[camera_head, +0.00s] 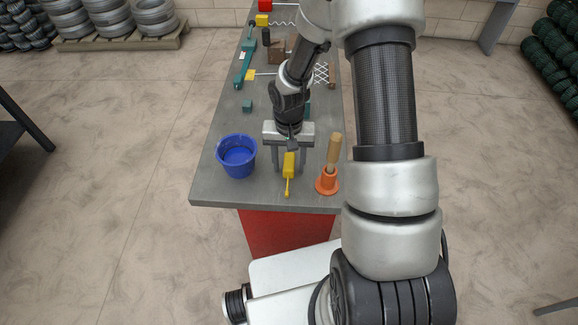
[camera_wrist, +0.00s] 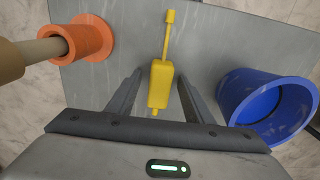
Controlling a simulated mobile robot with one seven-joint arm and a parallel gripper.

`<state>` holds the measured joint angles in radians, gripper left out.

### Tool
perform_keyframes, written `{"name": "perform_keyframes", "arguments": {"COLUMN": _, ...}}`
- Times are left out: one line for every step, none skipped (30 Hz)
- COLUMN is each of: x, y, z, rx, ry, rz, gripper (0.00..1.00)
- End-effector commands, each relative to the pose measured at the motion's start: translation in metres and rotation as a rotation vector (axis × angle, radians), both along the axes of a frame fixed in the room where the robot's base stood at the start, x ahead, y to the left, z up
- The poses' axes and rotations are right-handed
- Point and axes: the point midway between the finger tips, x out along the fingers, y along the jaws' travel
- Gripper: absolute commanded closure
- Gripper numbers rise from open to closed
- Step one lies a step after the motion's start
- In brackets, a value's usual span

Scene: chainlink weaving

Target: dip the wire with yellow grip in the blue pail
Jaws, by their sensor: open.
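A yellow block-shaped grip with a thin yellow rod (camera_head: 289,166) is near the front end of the bench, and its rod points toward the front edge. It also shows in the wrist view (camera_wrist: 160,85). My gripper (camera_head: 289,168) is open, with one finger on each side of the grip and gaps between. I cannot tell whether the grip rests on the bench. The blue pail (camera_head: 237,157) stands upright to the left of my gripper; in the wrist view it is at the right (camera_wrist: 265,106). Farther back, another yellow piece (camera_head: 250,75) has a pale wire running right from it.
An orange holder (camera_head: 327,182) with a wooden handle (camera_head: 334,150) stands close to the right of my gripper. A small teal block (camera_head: 247,106), a teal tool (camera_head: 244,65) and white mesh (camera_head: 321,73) lie farther back on the grey bench (camera_head: 215,190).

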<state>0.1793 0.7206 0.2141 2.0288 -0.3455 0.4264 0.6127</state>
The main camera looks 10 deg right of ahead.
Motion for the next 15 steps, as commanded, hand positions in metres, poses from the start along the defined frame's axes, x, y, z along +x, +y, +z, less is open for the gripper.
{"name": "perform_keyframes", "arguments": {"x": 0.0003, "y": -0.0001, "z": 0.0005, "rx": 0.000, "ry": -0.001, "rz": 0.000, "gripper": 0.53}}
{"name": "perform_keyframes", "arguments": {"x": 0.0003, "y": -0.0001, "z": 0.0006, "rx": 0.000, "ry": -0.001, "rz": 0.000, "gripper": 0.53}}
{"name": "perform_keyframes", "arguments": {"x": 0.0003, "y": -0.0001, "z": 0.0006, "rx": 0.000, "ry": -0.001, "rz": 0.000, "gripper": 0.53}}
{"name": "perform_keyframes", "arguments": {"x": 0.0003, "y": -0.0001, "z": 0.0006, "rx": 0.000, "ry": -0.001, "rz": 0.000, "gripper": 0.55}}
{"name": "perform_keyframes", "arguments": {"x": 0.0003, "y": -0.0001, "z": 0.0007, "rx": 0.000, "ry": -0.001, "rz": 0.000, "gripper": 0.60}}
{"name": "perform_keyframes", "arguments": {"x": 0.0003, "y": -0.0001, "z": 0.0007, "rx": 0.000, "ry": -0.001, "rz": -0.001, "gripper": 0.67}}
{"name": "perform_keyframes", "arguments": {"x": 0.0003, "y": -0.0001, "z": 0.0007, "rx": 0.000, "ry": -0.001, "rz": -0.001, "gripper": 0.72}}
{"name": "perform_keyframes", "arguments": {"x": 0.0003, "y": -0.0001, "z": 0.0008, "rx": 0.000, "ry": -0.001, "rz": -0.001, "gripper": 0.77}}
{"name": "perform_keyframes", "arguments": {"x": 0.0003, "y": -0.0001, "z": 0.0008, "rx": 0.000, "ry": -0.001, "rz": -0.001, "gripper": 0.83}}
{"name": "perform_keyframes", "arguments": {"x": 0.0003, "y": -0.0001, "z": 0.0008, "rx": 0.000, "ry": -0.001, "rz": -0.001, "gripper": 0.89}}
{"name": "perform_keyframes", "arguments": {"x": 0.0003, "y": -0.0001, "z": 0.0008, "rx": 0.000, "ry": -0.001, "rz": -0.001, "gripper": 0.94}}
{"name": "perform_keyframes", "arguments": {"x": 0.0003, "y": -0.0001, "z": 0.0008, "rx": 0.000, "ry": -0.001, "rz": -0.001, "gripper": 1.00}}
{"name": "perform_keyframes", "arguments": {"x": 0.0004, "y": -0.0001, "z": 0.0010, "rx": 0.000, "ry": -0.001, "rz": -0.001, "gripper": 1.00}}
{"name": "perform_keyframes", "arguments": {"x": 0.0005, "y": -0.0002, "z": 0.0010, "rx": 0.000, "ry": -0.001, "rz": -0.001, "gripper": 1.00}}
{"name": "perform_keyframes", "arguments": {"x": 0.0005, "y": -0.0002, "z": 0.0010, "rx": 0.000, "ry": -0.001, "rz": -0.001, "gripper": 1.00}}
